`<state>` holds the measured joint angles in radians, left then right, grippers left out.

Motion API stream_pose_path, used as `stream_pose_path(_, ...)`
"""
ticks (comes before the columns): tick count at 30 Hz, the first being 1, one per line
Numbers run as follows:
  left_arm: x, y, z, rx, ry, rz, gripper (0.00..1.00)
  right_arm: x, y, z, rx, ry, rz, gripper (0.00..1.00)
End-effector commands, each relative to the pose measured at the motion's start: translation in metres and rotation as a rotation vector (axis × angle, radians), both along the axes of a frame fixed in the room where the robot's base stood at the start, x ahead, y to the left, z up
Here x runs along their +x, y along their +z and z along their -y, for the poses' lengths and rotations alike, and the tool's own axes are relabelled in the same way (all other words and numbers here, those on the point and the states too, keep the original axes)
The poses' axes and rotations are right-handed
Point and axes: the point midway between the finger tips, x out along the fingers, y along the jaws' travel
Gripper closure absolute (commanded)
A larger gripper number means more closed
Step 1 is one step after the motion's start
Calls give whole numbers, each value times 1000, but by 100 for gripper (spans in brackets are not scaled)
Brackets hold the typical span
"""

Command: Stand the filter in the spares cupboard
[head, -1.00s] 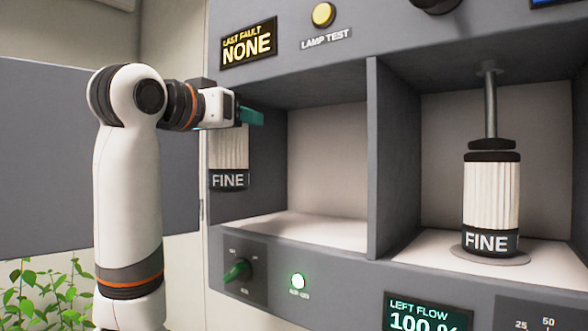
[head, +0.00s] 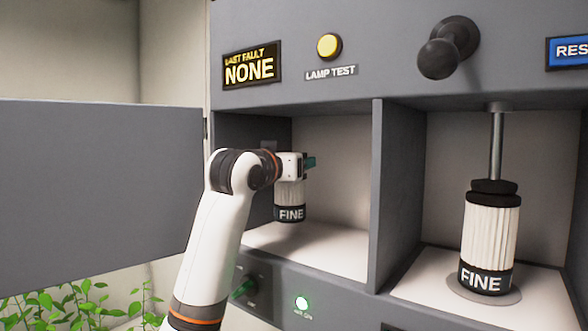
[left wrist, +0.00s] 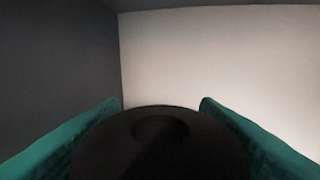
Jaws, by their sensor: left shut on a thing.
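The filter (head: 290,197) is a white pleated cylinder with a dark band lettered FINE. It hangs upright below my left gripper (head: 308,162), inside the left compartment, which has a pale floor (head: 335,250). Its base appears above that floor. In the left wrist view, the filter's black round top (left wrist: 160,145) sits between the two green fingers of my left gripper (left wrist: 160,125), which is shut on it. My right gripper is not in view.
A second FINE filter (head: 490,235) stands on a round plate under a rod in the right compartment. A grey divider (head: 392,190) separates the compartments. An open grey door (head: 95,195) is at left. A black knob (head: 440,58) sticks out above. Plants (head: 75,305) are at lower left.

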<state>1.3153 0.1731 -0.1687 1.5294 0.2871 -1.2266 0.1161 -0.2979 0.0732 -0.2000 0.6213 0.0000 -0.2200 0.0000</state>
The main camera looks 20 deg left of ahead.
Motion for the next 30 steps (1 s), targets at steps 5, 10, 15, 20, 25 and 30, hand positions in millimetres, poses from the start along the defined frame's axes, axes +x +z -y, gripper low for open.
stream_pose_path(5, 2, -18, 1, -1, -1, -2, 84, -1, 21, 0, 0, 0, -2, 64)
stream_pose_path(10, 4, -26, 1, -1, -1, 1, 84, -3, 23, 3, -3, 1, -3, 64)
stream_pose_path(15, 4, -26, 1, -1, -1, 1, 84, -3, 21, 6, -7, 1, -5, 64)
stream_pose_path(20, 4, -29, 1, -1, -1, 0, 37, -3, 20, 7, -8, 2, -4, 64)
stream_pose_path(25, 4, -29, 1, -1, 0, -1, 21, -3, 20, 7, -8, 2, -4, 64)
stream_pose_path(30, 4, -28, 1, -1, 0, -1, 21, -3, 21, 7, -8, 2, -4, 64)
